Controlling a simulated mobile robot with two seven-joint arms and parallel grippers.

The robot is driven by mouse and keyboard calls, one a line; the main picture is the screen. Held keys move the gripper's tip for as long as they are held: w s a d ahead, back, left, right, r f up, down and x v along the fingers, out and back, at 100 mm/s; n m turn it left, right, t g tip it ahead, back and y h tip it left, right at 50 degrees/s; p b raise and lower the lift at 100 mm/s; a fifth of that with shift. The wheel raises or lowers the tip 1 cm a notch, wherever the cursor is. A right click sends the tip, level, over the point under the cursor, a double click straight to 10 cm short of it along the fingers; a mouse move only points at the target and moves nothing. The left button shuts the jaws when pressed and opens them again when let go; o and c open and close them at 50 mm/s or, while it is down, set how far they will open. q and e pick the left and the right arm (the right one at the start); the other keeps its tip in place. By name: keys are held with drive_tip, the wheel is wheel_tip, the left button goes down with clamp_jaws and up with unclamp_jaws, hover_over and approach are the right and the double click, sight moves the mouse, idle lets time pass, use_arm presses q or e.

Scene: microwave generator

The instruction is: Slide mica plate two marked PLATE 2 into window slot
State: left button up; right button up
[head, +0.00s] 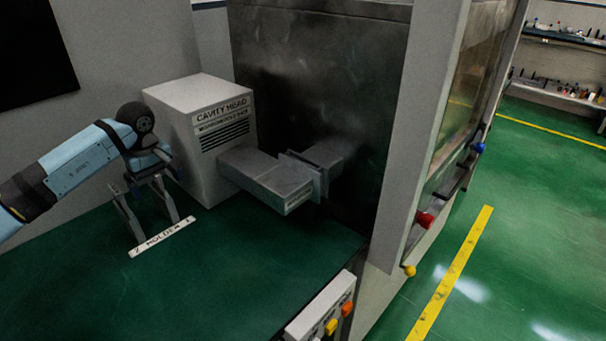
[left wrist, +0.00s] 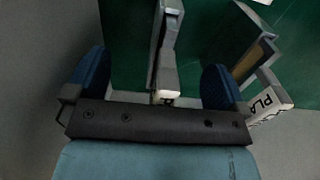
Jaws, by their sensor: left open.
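My left gripper (head: 150,164) hangs over the holder strip (head: 160,238), whose label reads "2 HOLDER 1". In the left wrist view its blue pads stand apart on both sides of a grey upright piece with a white tab (left wrist: 165,80); it is open and not closed on it. A second upright piece with a tan face and a white label reading "PLA" (left wrist: 268,104) stands outside the right pad; its number is hidden. In the head view the uprights (head: 130,216) look thin. A flanged joint (head: 306,170) sits in the grey waveguide; I cannot make out the slot opening. My right gripper is not seen.
The white cavity head box (head: 205,130) stands close behind and right of the holder. The waveguide (head: 268,182) juts from it toward the dark cabinet (head: 320,90). The green bench top (head: 260,255) is clear in front. A control box with colored buttons (head: 325,312) sits at the front edge.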

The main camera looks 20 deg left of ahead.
use_arm(q)
drive_tip(key=shift+c, duration=0.2)
idle(0.6)
clamp_jaws()
drive_tip(key=shift+r, duration=0.2)
drive_tip(key=shift+r+p, duration=2)
drive_tip(key=shift+r, duration=0.85)
